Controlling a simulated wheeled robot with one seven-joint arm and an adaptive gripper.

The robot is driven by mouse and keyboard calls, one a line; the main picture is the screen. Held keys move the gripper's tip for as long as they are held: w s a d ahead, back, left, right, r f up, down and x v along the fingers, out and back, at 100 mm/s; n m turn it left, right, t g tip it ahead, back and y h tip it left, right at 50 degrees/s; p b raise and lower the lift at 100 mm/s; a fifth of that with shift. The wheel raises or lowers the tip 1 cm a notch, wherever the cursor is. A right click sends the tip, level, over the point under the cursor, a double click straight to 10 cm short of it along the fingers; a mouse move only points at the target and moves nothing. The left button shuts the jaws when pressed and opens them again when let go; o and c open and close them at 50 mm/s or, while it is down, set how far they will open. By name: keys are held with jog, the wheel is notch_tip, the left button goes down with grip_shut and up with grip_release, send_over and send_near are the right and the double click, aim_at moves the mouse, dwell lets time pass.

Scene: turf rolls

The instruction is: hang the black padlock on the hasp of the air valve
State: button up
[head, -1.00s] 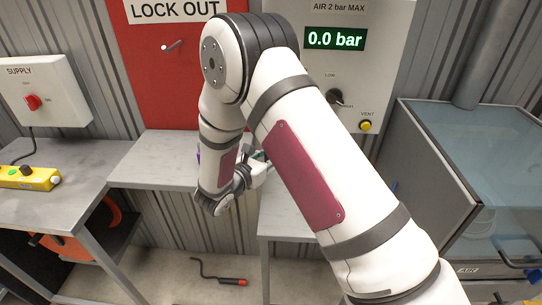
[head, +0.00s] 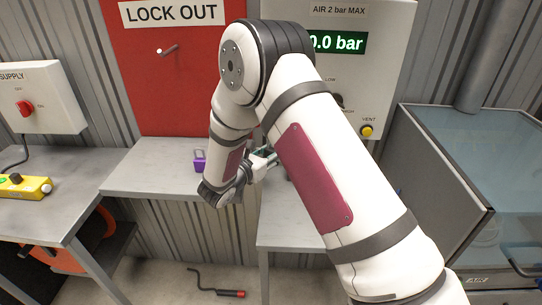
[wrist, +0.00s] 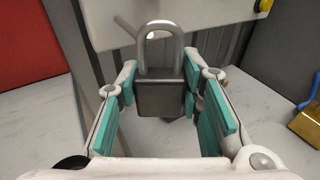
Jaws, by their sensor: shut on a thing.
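The black padlock (wrist: 160,98) is in the wrist view, upright, its grey closed-looking shackle pointing up. My gripper (wrist: 158,84) is shut on its body, with teal pads at both sides. In the head view my gripper (head: 265,160) is mostly hidden by my arm, low in front of the air panel (head: 385,60). A thin grey rod (wrist: 125,26) shows just left of the shackle in the wrist view; I cannot tell whether it touches it. I cannot make out the air valve's hasp; my arm covers part of that area.
A purple padlock (head: 199,161) sits on the grey shelf (head: 150,170) left of my gripper. A brass-coloured object (wrist: 307,125) lies at the right in the wrist view. A red lock-out board (head: 180,75) with a peg stands behind. A glass-topped cabinet (head: 470,150) is at right.

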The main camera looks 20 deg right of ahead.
jog(key=shift+w+d+f+b, duration=0.25)
jog(key=shift+w+b, duration=0.25)
jog(key=shift+w, duration=0.3)
jog(key=shift+w+d+f+b, duration=0.1)
jog(key=shift+w+d+b, duration=0.3)
jog(key=shift+w, duration=0.45)
jog(key=shift+w+d+f+b, duration=0.2)
jog(key=shift+w+b, duration=0.4)
jog(key=shift+w, duration=0.2)
jog(key=o, duration=1.3)
